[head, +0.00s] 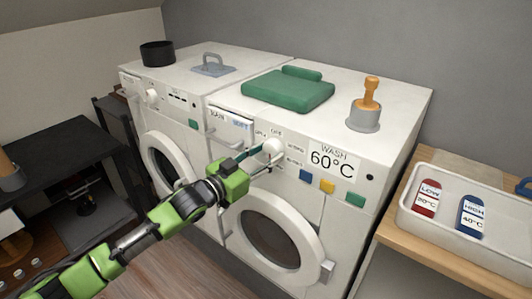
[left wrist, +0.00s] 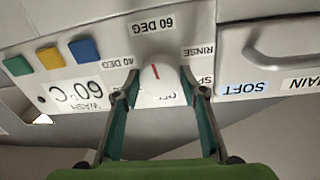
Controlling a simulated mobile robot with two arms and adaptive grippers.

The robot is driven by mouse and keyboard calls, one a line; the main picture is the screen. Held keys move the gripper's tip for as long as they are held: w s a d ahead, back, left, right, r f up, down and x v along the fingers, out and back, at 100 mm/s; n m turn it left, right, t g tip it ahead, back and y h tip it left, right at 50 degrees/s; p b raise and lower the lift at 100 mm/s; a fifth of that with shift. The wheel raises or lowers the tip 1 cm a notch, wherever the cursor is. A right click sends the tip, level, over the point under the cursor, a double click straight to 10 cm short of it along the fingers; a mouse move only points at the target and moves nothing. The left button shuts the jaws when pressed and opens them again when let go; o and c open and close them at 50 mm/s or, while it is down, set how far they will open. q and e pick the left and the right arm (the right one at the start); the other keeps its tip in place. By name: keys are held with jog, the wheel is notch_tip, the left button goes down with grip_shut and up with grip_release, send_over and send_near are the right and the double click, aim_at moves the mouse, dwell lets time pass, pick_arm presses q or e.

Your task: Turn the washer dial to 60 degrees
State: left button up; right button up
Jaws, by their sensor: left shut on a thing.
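The washer (head: 337,210) is the right one of two white front-loading machines. Its round white dial (head: 273,147) sits on the front panel. My left gripper (head: 258,152) reaches it from the left, its teal fingers closed on the knob. In the left wrist view, which is upside down, the fingers lie on both sides of the dial (left wrist: 160,91). The dial's red mark points up toward the 60 DEG label (left wrist: 153,26). The labels 40 DEG (left wrist: 117,62) and RINSE (left wrist: 199,52) flank it. My right gripper is not in view.
A WASH 60°C sign (head: 331,161) and blue, yellow and green squares are right of the dial. The round door (head: 310,244) is below. A green folded cloth (head: 287,92) and an orange-handled tool (head: 369,95) are on top. A white tray (head: 408,207) stands at right.

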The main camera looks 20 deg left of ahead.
pick_arm(q)
jog(key=shift+f+m, duration=0.1)
jog(key=shift+m, duration=0.4)
jog(key=o, duration=1.1)
jog(key=shift+o, duration=0.2)
jog(key=v, duration=1.2)
jog(key=shift+a, duration=0.1)
